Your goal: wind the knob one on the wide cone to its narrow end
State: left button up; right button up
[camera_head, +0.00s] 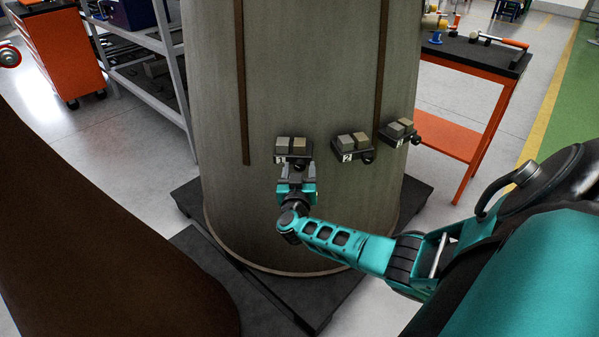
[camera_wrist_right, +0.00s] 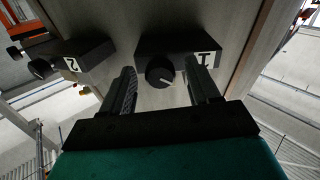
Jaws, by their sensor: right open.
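The wide grey cone (camera_head: 310,80) stands on a dark base. A dark box (camera_head: 293,156) with a "1" plate and two small blocks on top is fixed to its side. In the right wrist view the box (camera_wrist_right: 178,46) has a black round knob one (camera_wrist_right: 160,71) with a pale pointer mark. My right gripper (camera_head: 297,170) is just below box one. Its two fingers (camera_wrist_right: 163,84) are open, one on each side of the knob, with visible gaps. In the head view the knob is mostly hidden by the gripper. My left gripper is not in view.
Box two (camera_head: 351,147) and a third similar box (camera_head: 398,131) sit to the right on the cone. An orange-framed bench (camera_head: 456,137) stands right, a grey rack (camera_head: 150,85) left. A large dark brown curved shape (camera_head: 90,230) fills the left foreground.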

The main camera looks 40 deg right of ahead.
jog(key=shift+w+d, duration=0.1)
jog(key=shift+d, duration=0.05)
jog(key=c, duration=1)
